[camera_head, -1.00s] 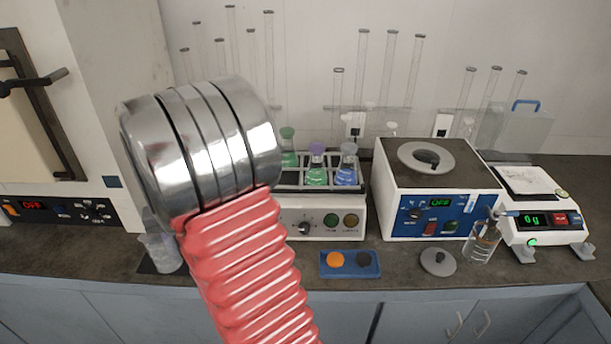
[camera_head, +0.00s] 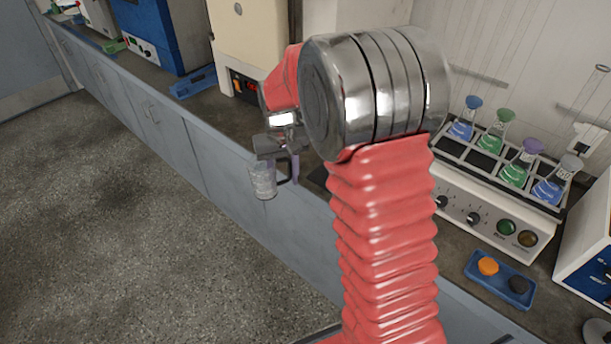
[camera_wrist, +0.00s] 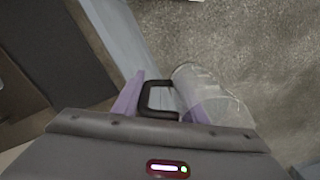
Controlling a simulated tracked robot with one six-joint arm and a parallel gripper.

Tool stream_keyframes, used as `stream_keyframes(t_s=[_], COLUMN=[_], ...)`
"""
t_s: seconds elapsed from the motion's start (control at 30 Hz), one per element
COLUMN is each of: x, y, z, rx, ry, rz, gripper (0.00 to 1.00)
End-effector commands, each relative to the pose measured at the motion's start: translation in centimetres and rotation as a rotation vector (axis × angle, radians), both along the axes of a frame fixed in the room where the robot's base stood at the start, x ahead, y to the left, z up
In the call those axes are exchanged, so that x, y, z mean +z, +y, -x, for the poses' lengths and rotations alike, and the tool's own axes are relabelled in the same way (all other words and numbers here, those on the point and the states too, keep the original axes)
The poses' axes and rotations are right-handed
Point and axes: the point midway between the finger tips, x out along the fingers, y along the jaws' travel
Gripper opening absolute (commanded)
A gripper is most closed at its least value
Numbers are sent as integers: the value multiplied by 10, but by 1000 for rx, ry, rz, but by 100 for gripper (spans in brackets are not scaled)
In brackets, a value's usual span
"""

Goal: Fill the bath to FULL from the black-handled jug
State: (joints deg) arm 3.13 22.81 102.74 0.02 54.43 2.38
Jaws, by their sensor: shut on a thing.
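The black-handled jug (camera_head: 263,180) is a clear vessel, held in the air in front of the counter edge, over the floor side. My gripper (camera_head: 284,168) is shut on its handle. In the wrist view the jug (camera_wrist: 212,98) lies right of the black handle (camera_wrist: 150,97), and the purple fingers of my gripper (camera_wrist: 158,104) are at the handle. The jug's contents are hard to make out. A blue-and-white box (camera_head: 597,270), possibly the bath, is cut off at the right edge; its level mark is not visible.
A shaker (camera_head: 478,215) with several coloured flasks stands on the counter at right. A blue tray (camera_head: 502,280) with an orange and a black piece lies in front of it. A cream oven (camera_head: 250,45) stands behind my arm. The floor (camera_head: 150,250) at left is clear.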

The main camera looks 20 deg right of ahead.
Motion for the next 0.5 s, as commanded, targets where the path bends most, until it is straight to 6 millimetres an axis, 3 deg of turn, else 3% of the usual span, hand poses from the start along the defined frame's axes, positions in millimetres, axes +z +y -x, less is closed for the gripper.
stream_keyframes(t_s=[0.2,0.5], x=[-2,-2], y=[27,30], z=[-7,-8], rx=[84,98], ry=[0,-1], rz=[0,0], gripper=[0,0])
